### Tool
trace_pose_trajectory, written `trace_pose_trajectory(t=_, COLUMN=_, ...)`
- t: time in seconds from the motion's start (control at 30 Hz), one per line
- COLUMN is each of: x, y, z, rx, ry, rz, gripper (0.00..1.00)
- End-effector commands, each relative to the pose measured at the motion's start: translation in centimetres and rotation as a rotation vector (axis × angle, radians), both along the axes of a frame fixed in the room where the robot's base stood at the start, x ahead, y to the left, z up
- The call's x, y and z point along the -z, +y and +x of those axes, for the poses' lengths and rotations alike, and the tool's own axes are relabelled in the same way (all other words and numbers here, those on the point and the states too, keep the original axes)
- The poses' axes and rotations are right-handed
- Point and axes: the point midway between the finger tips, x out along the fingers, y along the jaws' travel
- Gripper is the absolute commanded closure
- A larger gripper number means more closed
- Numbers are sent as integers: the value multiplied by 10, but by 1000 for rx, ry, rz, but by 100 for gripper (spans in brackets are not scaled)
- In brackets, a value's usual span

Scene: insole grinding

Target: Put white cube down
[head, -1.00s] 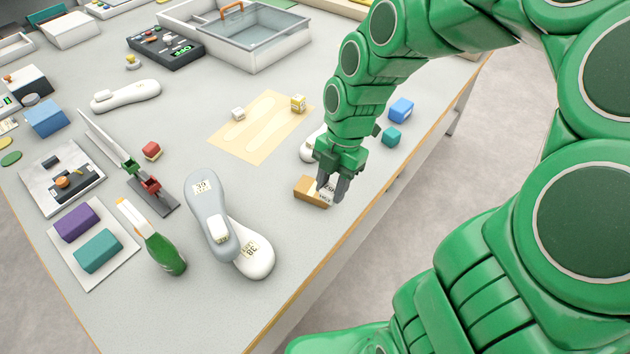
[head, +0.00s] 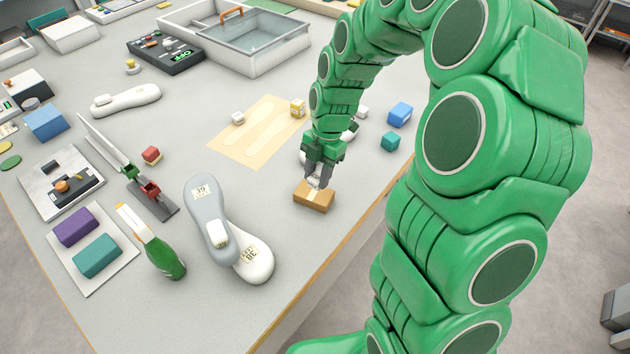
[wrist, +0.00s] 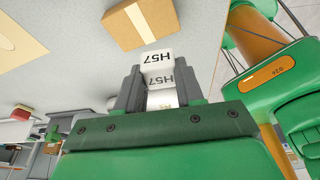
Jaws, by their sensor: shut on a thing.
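My gripper (head: 316,181) is shut on a white cube (wrist: 158,66) with "H57" printed on its faces. In the wrist view the cube sits between the two dark fingers (wrist: 159,88). In the head view the fingers hide most of the cube. The gripper points down just behind a small brown box (head: 314,198), which also shows in the wrist view (wrist: 140,22). Whether the cube touches the table (head: 340,240) or the box cannot be told.
A grey insole (head: 205,200) and a white insole (head: 257,262) lie left of the box. A tan sheet (head: 225,145) bears two small cubes.

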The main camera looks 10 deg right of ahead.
Motion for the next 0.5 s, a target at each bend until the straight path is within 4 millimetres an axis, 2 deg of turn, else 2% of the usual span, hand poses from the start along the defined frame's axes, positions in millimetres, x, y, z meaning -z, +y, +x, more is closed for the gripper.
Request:
trace_pose_trajectory(t=0.2, x=18, y=2, z=15, rx=1, ry=-3, rz=0, gripper=91)
trace_pose_trajectory(t=0.5, x=26, y=3, z=22, rx=1, ry=-2, rz=0, gripper=91)
